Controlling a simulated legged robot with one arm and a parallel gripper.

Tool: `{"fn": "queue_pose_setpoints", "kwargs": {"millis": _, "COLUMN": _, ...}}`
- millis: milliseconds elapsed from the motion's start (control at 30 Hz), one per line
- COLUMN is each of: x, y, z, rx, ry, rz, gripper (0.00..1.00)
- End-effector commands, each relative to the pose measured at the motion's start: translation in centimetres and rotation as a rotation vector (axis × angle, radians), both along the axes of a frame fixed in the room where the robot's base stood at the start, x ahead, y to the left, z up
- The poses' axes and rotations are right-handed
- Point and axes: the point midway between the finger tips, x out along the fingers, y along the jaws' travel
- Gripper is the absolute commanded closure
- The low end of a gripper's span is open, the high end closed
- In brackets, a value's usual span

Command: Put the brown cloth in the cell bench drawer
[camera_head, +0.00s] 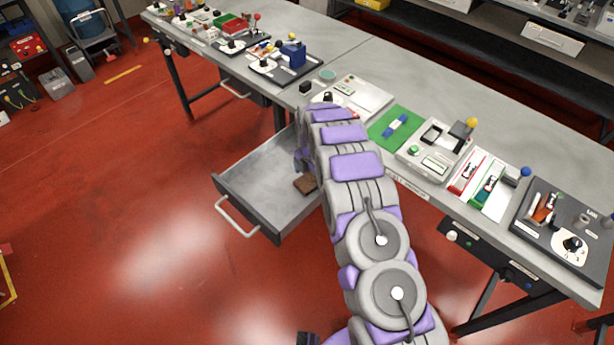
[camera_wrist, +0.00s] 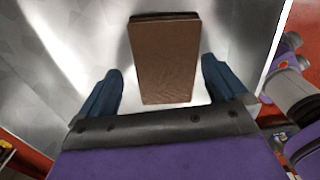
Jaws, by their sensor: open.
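The brown cloth (camera_head: 306,185) is a small folded rectangle lying on the floor of the open grey drawer (camera_head: 240,202) under the bench. In the wrist view the cloth (camera_wrist: 165,62) lies flat on the drawer's metal bottom (camera_wrist: 60,45), just ahead of my gripper (camera_wrist: 162,92). The two dark blue fingers are spread apart, one to each side of the cloth's near end, with nothing held between them. I cannot tell if they touch the drawer bottom.
The grey bench (camera_head: 420,85) holds several devices, including a green mat (camera_head: 396,127) and a dark panel with a dial (camera_head: 565,235). Another drawer (camera_head: 243,88) is under the bench further left. The red floor (camera_head: 130,200) left of the open drawer is clear.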

Motion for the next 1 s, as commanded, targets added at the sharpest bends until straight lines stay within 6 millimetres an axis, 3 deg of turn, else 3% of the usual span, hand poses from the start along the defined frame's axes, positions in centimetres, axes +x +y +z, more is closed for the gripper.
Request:
{"fn": "queue_pose_setpoints", "kwargs": {"millis": 500, "x": 0.1, "y": 0.7, "z": 9.5, "rx": -0.007, "ry": -0.003, "rz": -0.002, "gripper": 0.01}}
{"fn": "queue_pose_setpoints", "kwargs": {"millis": 867, "x": 0.0, "y": -0.3, "z": 11.0, "rx": 0.001, "ry": 0.001, "rz": -0.013, "gripper": 0.01}}
{"fn": "queue_pose_setpoints", "kwargs": {"millis": 1000, "x": -0.8, "y": -1.1, "z": 13.3, "rx": -0.002, "ry": 0.000, "rz": -0.101, "gripper": 0.01}}
